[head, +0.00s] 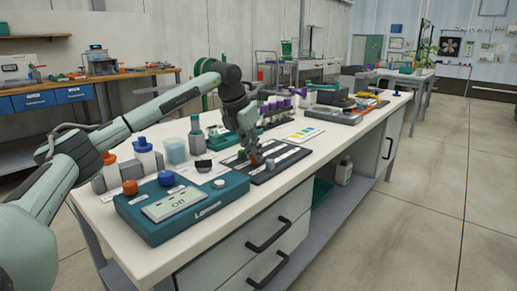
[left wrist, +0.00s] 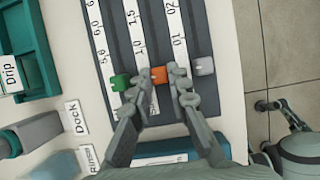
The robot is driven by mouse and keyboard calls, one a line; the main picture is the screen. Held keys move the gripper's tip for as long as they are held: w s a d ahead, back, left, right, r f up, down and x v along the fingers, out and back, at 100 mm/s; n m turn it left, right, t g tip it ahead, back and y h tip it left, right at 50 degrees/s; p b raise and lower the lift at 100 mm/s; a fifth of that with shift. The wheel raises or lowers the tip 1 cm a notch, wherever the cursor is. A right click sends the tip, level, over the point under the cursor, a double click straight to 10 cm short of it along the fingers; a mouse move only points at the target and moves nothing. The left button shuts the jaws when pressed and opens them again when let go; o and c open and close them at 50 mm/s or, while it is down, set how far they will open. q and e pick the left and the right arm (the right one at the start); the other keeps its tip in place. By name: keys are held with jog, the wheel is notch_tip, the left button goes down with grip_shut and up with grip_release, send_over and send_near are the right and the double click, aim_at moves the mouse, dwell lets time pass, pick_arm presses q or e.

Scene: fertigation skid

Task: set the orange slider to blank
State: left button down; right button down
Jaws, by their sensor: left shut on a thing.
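The orange slider (left wrist: 158,75) sits on a dark panel (left wrist: 158,28) with white number strips, between a green slider (left wrist: 120,82) and a grey slider (left wrist: 203,66). My left gripper (left wrist: 158,84) has a fingertip on each side of the orange slider and is shut on it. The mark it stands at cannot be read for certain.
A teal device (head: 160,229) with an "Off" display stands at the bench's front left. Bottles, a beaker (head: 175,150) and a rack of purple-capped items stand behind the panel. A coloured card (head: 305,135) and a grey tray lie farther right. The floor right of the bench is clear.

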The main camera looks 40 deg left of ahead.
pick_arm(q)
jog(key=shift+s+f, duration=0.1)
jog(key=shift+s, duration=0.05)
jog(key=c, duration=1.9)
grip_release()
jog(key=o, duration=0.5)
jog(key=shift+c, duration=0.2)
jog(key=shift+r, duration=0.2)
jog(key=v, duration=1.1)
jog(key=shift+s+r, duration=0.15)
jog(key=shift+r, duration=0.25)
